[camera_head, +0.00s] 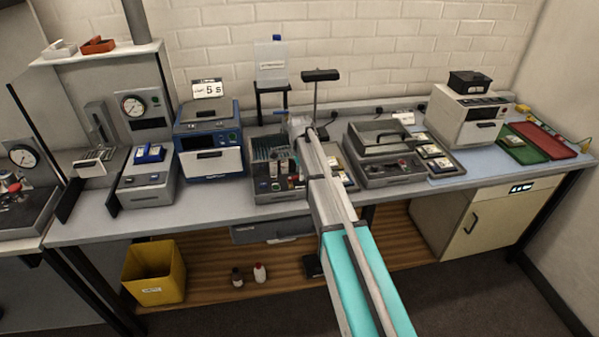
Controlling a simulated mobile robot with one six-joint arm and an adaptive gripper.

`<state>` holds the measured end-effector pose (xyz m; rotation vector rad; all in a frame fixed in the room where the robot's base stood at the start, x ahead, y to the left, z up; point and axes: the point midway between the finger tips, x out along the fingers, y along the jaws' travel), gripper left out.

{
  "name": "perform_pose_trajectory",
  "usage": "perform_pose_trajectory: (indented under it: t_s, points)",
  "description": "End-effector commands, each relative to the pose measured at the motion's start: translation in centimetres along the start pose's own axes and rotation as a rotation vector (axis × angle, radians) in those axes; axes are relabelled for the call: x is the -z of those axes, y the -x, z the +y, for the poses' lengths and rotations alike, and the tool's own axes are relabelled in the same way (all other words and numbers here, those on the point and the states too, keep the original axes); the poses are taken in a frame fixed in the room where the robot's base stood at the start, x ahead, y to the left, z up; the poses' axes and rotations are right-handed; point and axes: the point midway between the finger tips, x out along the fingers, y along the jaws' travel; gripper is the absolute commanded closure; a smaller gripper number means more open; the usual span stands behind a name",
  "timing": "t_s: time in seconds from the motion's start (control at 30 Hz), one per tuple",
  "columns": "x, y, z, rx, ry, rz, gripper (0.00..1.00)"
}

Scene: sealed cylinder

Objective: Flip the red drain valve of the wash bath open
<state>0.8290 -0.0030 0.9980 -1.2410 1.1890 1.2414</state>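My arm reaches from the bottom of the view up over the bench. My gripper (298,124) is at its far end, small and seen from behind, so its fingers cannot be made out. Another red part (13,187) shows on the dark unit at the far left edge. I cannot tell which of these is the drain valve of the wash bath, nor its position. My gripper is apart from both red parts.
Left of my arm stand a blue-and-white machine (211,141) and a grey unit with blue blocks (148,182). A cluttered tray unit (277,197) is beside my arm. A white machine (467,118) stands at right. A yellow bin (155,282) is on the lower shelf.

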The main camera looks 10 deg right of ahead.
Motion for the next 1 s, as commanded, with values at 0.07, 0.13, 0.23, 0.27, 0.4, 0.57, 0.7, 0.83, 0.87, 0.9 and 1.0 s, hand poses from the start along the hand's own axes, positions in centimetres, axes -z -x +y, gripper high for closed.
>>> perform_pose_trajectory:
  t_s: [0.07, 0.13, 0.23, 0.27, 0.4, 0.57, 0.7, 0.83, 0.87, 0.9, 1.0]
  points:
    - [0.0, 1.2, 0.0, 0.0, 0.001, 0.0, 0.44]
    - [0.0, 1.8, 0.0, 0.0, 0.002, 0.0, 0.44]
    - [0.0, 2.6, 0.0, 0.0, 0.002, 0.0, 0.44]
    - [0.0, 2.9, 0.0, 0.0, 0.002, 0.0, 0.44]
    - [0.0, 4.0, 0.0, 0.0, 0.003, 0.0, 0.44]
    - [0.0, 5.3, 0.0, 0.0, 0.003, 0.0, 0.44]
    - [0.0, 6.5, 0.0, 0.0, 0.003, 0.0, 0.44]
    - [0.0, 7.6, 0.0, 0.0, 0.003, 0.0, 0.44]
    - [0.0, 7.8, 0.0, 0.0, 0.003, 0.0, 0.44]
    - [0.0, 8.2, 0.0, 0.0, 0.003, 0.0, 0.44]
    - [0.0, 9.0, 0.0, 0.0, 0.003, 0.0, 0.44]
